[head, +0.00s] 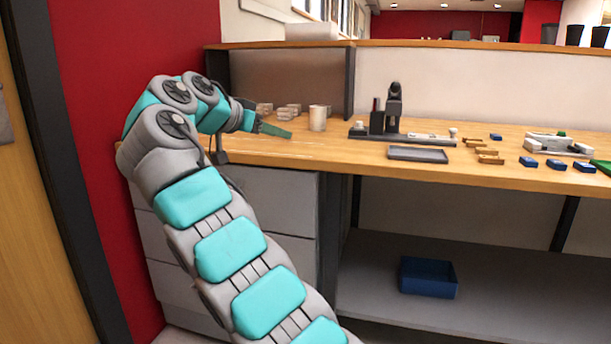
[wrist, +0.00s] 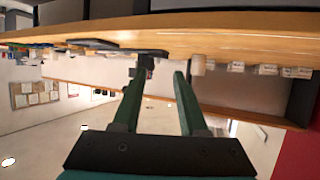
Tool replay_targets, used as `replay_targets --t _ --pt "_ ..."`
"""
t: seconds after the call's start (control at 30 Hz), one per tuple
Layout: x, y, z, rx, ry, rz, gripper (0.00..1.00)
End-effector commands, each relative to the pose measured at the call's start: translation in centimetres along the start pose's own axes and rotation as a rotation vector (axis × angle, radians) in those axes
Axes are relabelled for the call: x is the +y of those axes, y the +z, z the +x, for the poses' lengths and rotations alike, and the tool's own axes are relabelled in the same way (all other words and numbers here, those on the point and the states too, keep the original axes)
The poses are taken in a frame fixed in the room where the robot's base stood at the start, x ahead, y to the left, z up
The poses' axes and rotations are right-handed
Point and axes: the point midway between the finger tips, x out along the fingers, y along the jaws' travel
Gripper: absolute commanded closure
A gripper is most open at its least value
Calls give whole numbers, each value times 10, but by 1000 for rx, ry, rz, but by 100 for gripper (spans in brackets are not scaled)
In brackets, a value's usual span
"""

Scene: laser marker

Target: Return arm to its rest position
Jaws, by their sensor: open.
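My gripper (head: 274,130) reaches out over the left part of the wooden workbench (head: 345,152), left of a pale cylinder (head: 317,118). In the wrist view, its two green fingers (wrist: 160,80) are apart with nothing between them. That view is upside down, with the bench edge (wrist: 210,45) across the top. The arm is bent at its upper joints and stretches toward the bench.
The laser marker (head: 393,110) stands on the bench with a dark tray (head: 418,154) before it. Small white blocks (head: 289,112) lie behind my gripper. Brown and blue parts (head: 528,161) lie to the right. A blue bin (head: 428,277) sits on the lower shelf.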

Motion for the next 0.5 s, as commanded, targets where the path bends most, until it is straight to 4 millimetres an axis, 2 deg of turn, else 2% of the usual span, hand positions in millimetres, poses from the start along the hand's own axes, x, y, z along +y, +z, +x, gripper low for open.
replay_targets --t 0.27,0.5 --pt "9 -4 8 -7 21 -51 58" --pt "27 -8 21 -28 53 -127 58"
